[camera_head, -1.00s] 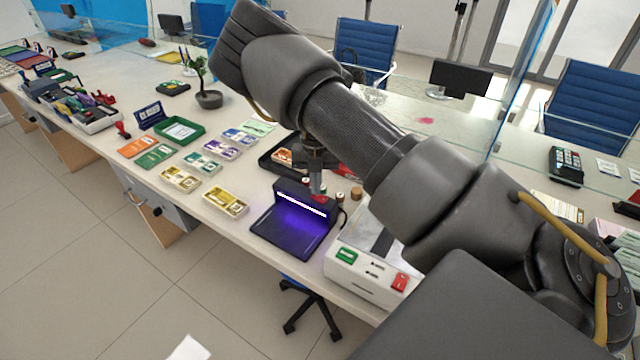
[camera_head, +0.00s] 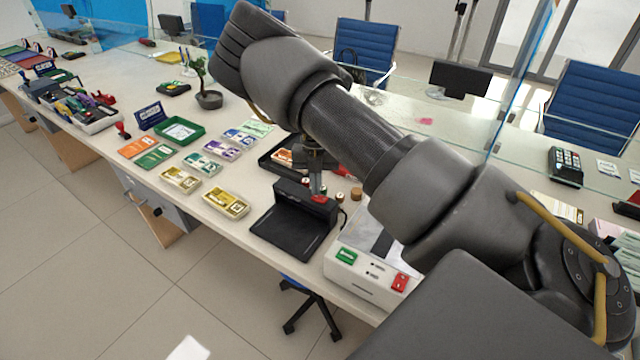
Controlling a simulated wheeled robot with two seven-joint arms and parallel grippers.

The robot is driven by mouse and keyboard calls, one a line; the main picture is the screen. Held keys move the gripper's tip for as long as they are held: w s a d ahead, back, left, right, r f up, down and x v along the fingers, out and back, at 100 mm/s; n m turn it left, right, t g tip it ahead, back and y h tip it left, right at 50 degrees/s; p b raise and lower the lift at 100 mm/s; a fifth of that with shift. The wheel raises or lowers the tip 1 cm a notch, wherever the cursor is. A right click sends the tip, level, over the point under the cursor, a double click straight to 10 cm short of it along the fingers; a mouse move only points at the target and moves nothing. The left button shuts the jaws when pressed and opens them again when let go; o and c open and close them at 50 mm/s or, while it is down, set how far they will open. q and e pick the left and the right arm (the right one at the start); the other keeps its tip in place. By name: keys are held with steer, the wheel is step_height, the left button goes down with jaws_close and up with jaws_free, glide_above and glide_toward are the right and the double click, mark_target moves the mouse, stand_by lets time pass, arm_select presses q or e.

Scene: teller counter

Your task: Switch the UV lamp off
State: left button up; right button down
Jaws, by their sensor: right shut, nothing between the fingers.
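The UV lamp (camera_head: 291,231) is a small black unit with a flat base and a raised hood at the counter's front edge. Its light is dark, with no purple glow on the base. A red switch (camera_head: 319,199) shows on top of the hood at its right end. My right gripper (camera_head: 318,192) points down from above with its fingers shut and empty. Its tips are at the red switch and appear to touch it; the exact contact is too small to tell. My left gripper is not in view.
A white machine (camera_head: 350,279) with green and red buttons stands right of the lamp. A black tray (camera_head: 268,163) lies behind the lamp, with small round stamps beside it. Banknote bundles (camera_head: 226,203) and a green tray (camera_head: 198,134) lie to the left. A glass screen (camera_head: 520,75) stands beyond.

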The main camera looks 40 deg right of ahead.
step_height(320, 180, up, 6)
steer(key=p, duration=0.4)
stand_by(0.6)
